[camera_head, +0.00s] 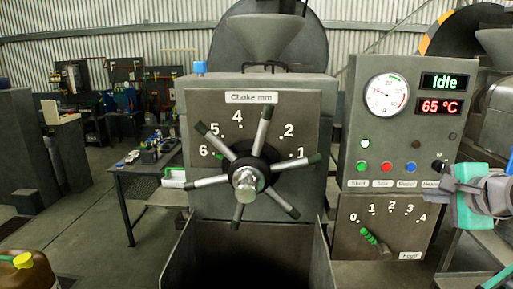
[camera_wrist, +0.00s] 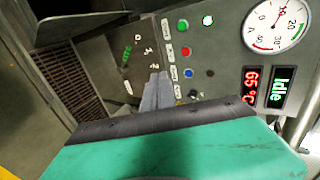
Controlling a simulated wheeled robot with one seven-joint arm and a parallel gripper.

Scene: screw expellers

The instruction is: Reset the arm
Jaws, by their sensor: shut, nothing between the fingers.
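My gripper (camera_head: 438,183) is at the right side of the grey control panel (camera_head: 350,120), its fingers shut and empty, pointing left just below the black heater knob (camera_head: 438,165). In the wrist view the shut fingers (camera_wrist: 157,78) point toward the panel, with the blue button (camera_wrist: 188,73) close to their right. The arm comes in from the right edge of the head view. Whether the fingers touch the panel cannot be told.
The choke handwheel (camera_head: 252,172) with several spokes stands out at the centre. The green feed lever (camera_head: 372,238) sticks out below the buttons. A bench (camera_head: 140,168) stands at left, and a yellow-capped jug (camera_head: 27,268) at lower left. Open floor lies between.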

